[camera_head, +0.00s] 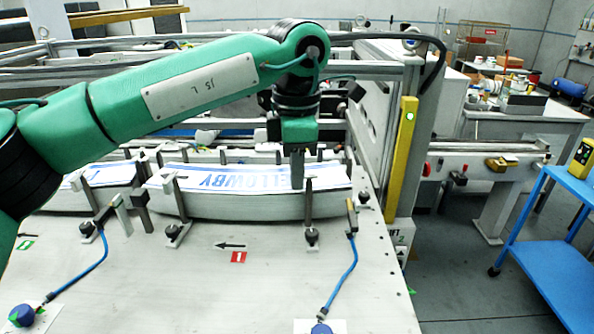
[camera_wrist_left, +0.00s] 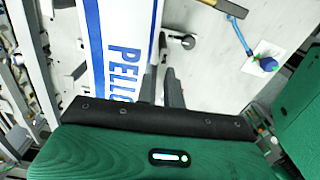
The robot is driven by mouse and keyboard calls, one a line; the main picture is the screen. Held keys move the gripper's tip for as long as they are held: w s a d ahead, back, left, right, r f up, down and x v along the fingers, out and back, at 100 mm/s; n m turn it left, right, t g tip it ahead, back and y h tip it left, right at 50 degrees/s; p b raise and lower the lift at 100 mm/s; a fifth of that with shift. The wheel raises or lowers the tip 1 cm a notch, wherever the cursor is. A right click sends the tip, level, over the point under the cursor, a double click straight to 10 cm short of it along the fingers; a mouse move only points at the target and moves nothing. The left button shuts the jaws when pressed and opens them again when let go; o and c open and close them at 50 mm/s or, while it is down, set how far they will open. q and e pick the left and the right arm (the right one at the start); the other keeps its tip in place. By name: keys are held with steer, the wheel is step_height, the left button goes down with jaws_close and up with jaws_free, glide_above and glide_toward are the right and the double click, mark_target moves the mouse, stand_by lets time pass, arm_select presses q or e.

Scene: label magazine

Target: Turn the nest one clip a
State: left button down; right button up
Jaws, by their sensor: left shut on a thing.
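A label stack (camera_head: 235,185) with blue lettering lies in the magazine on the pale table. It also shows in the wrist view (camera_wrist_left: 120,50). Upright metal clips stand along its front edge, one at left (camera_head: 180,200) and one at right (camera_head: 309,205), each with a dark knob at its foot. My left gripper (camera_head: 298,186) points down at the right part of the stack's front edge. In the wrist view its fingers (camera_wrist_left: 163,92) are close together at the right clip, whose knob (camera_wrist_left: 184,40) shows beyond. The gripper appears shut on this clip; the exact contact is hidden. My right gripper is out of view.
A second label stack (camera_head: 105,175) lies at left. Yellow-handled levers with blue hoses stand near the front, one at right (camera_head: 351,215). A yellow upright guard (camera_head: 403,155) and machine frame bound the right side. The table front (camera_head: 180,285) is mostly clear. A blue cart (camera_head: 555,275) stands at far right.

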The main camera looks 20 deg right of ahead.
arm_select(q)
steer(key=shift+r, duration=0.1)
stand_by(0.3)
steer(key=c, duration=1.5)
jaws_free()
steer(key=shift+r+b, duration=0.95)
steer(key=shift+r, duration=5.9)
